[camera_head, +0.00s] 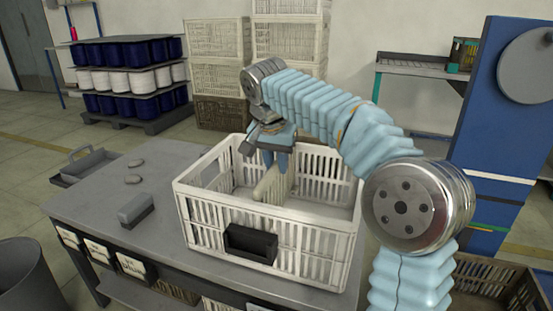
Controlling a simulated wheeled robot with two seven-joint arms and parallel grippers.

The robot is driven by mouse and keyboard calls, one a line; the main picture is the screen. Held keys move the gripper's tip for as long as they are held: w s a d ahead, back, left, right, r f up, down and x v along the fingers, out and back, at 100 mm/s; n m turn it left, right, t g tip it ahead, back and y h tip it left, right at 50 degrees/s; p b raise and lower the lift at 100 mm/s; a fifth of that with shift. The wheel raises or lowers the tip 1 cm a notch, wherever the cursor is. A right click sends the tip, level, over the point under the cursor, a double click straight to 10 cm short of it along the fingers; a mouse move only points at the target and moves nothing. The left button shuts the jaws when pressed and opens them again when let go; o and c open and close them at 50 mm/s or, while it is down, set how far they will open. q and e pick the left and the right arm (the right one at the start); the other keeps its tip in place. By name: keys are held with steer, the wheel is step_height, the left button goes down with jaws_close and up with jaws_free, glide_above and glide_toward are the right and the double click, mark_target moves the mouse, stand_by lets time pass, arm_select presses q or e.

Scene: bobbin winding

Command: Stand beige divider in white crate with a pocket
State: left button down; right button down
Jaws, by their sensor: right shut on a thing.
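The white crate (318,212) stands on the grey table, with slotted walls and a dark pocket (251,243) on its near side. The beige divider (268,187) is inside the crate, roughly upright, its upper part between the fingers of my right gripper (279,163). My right gripper is shut on the divider and reaches down into the crate from above. My left gripper is not in view.
A grey tray (88,162) is at the table's far left end. Stacked crates (219,75) and spools (130,77) stand behind.

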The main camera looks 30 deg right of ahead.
mark_target(277, 180)
steer(key=shift+f+b, duration=0.75)
steer(key=shift+f, duration=0.8)
steer(key=shift+f+b, duration=0.85)
steer(key=shift+f, duration=0.15)
steer(key=c, duration=0.9)
jaws_free()
